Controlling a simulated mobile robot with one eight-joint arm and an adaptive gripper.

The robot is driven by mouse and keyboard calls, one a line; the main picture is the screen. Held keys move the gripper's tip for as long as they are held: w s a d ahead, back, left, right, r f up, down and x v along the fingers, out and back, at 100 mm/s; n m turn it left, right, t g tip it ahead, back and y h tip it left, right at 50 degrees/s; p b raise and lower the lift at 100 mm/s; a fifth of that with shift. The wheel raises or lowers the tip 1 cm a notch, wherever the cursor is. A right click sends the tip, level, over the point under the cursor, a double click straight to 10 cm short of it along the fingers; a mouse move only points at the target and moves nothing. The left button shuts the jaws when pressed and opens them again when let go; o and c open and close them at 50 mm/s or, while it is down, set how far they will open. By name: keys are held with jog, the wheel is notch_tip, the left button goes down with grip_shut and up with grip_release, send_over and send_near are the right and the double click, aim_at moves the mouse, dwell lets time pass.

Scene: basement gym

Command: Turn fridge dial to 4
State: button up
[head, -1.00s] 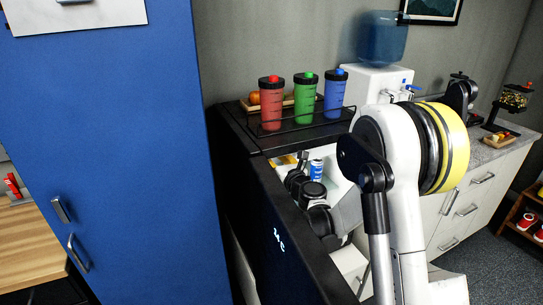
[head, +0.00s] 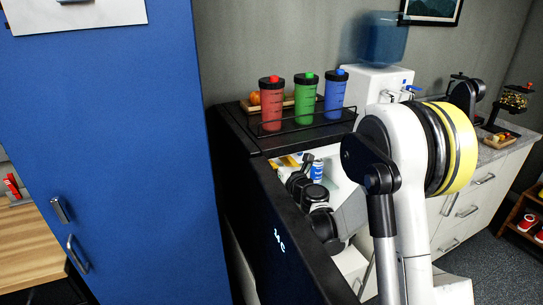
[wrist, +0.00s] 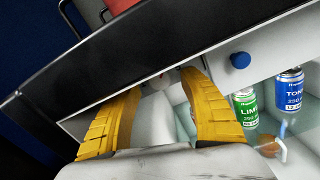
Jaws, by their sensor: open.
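The black fridge (head: 262,140) stands open beside the blue cabinet, and its door (head: 275,220) carries small lit characters. My gripper (wrist: 170,82) is open inside the top of the fridge, its two yellow fingers apart. A small pale round part with a reddish mark (wrist: 160,75) shows between the fingertips, under the fridge's upper edge; it may be the dial, but no numbers are readable. A blue knob (wrist: 240,60) sits on the white inner panel to the right of the fingers. In the head view my arm hides most of the fridge inside.
A green lime can (wrist: 245,106) and a blue tonic can (wrist: 290,92) stand close right of the fingers. Red (head: 271,104), green (head: 306,99) and blue (head: 335,97) shaker bottles stand in a black rack on the fridge. A water dispenser (head: 375,85) stands behind my arm.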

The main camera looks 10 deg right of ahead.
jog(key=s+d, duration=0.2)
jog(key=s, duration=0.9)
jog(key=shift+d, duration=0.1)
